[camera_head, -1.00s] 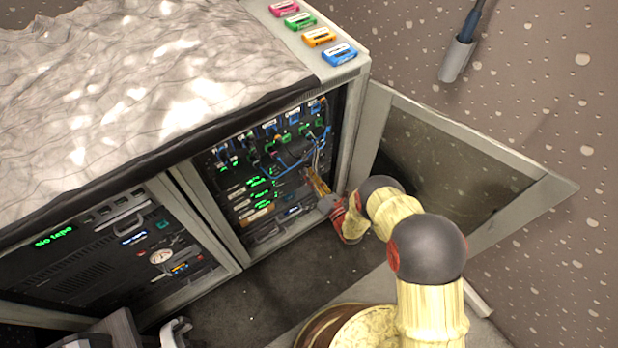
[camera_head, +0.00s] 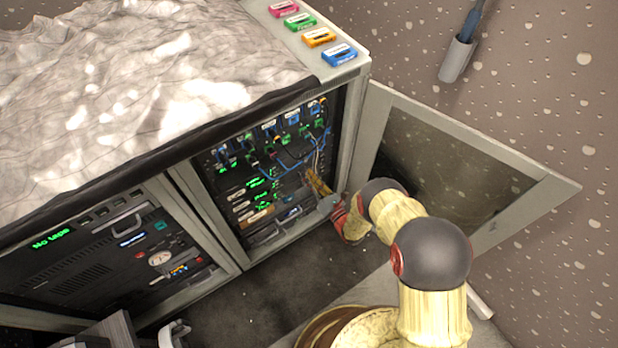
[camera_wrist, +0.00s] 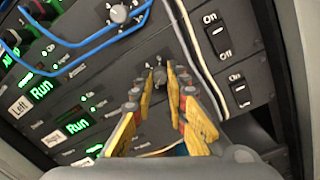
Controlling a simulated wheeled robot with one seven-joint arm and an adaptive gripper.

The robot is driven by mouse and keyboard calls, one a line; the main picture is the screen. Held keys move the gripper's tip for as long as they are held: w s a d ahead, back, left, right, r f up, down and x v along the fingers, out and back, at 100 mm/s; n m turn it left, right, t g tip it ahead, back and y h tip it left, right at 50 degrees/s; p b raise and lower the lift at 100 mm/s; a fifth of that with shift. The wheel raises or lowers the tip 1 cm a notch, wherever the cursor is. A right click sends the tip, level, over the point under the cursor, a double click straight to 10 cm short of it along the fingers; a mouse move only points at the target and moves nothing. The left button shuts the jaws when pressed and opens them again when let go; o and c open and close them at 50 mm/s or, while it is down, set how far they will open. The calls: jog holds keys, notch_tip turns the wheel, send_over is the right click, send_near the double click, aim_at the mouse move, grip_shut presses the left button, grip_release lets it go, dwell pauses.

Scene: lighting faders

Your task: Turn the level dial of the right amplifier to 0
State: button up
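In the wrist view a small grey dial (camera_wrist: 160,74) with tick marks around it sits on the lower amplifier panel (camera_wrist: 125,95). My gripper (camera_wrist: 161,72) has its yellow fingers on either side of this dial, apart, with the dial showing between the tips. Whether the tips touch it I cannot tell. A similar dial (camera_wrist: 119,14) is on the panel above, beside the label "Left" (camera_wrist: 20,106). The lower unit's label (camera_wrist: 33,132) is too blurred to read for sure. In the head view my gripper (camera_head: 317,182) reaches into the right rack bay.
Blue cables (camera_wrist: 85,48) and white cables (camera_wrist: 195,45) cross the panel close to the fingers. Two on/off switches (camera_wrist: 216,38) are at the right. Several coloured cassettes (camera_head: 319,38) lie on top.

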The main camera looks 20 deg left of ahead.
jog(key=o, duration=0.5)
jog(key=v, duration=1.2)
dwell(0.4)
